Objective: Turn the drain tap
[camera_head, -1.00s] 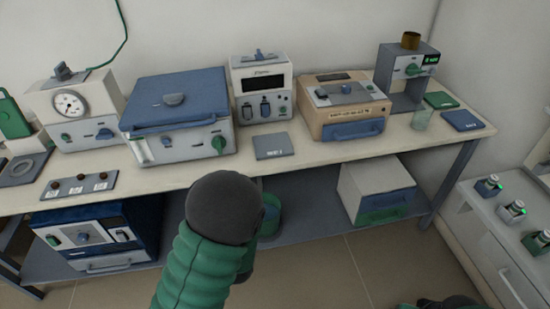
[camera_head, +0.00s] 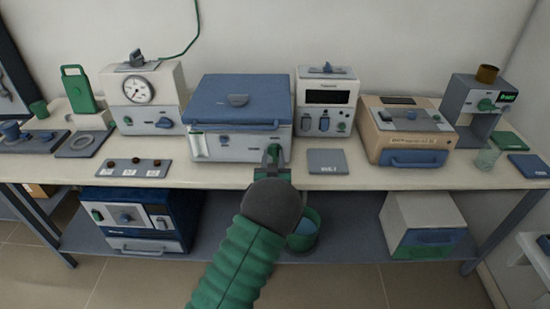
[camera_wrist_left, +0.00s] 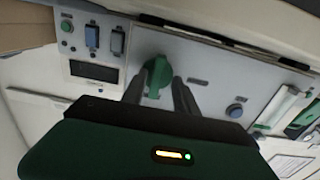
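A blue-lidded box (camera_head: 239,98) with a white front stands on the bench. Its front has a green knob at the right, mostly hidden by my left gripper (camera_head: 274,154) in the head view. In the left wrist view, which is turned over, this green knob (camera_wrist_left: 157,77) shows between the two dark fingertips of my left gripper (camera_wrist_left: 160,88). The fingers are apart, one on each side of the knob; I cannot tell whether they touch it. A blue button (camera_wrist_left: 236,110) and a white and green fitting (camera_head: 199,146) are on the same front. My right gripper is out of view. No readable label marks the drain tap.
A gauge unit (camera_head: 140,90) stands left of the box, a display unit (camera_head: 327,88) right of it. A grey plate (camera_head: 327,162) and a switch panel (camera_head: 134,168) lie on the bench (camera_head: 225,178). A green bucket (camera_head: 304,233) is below.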

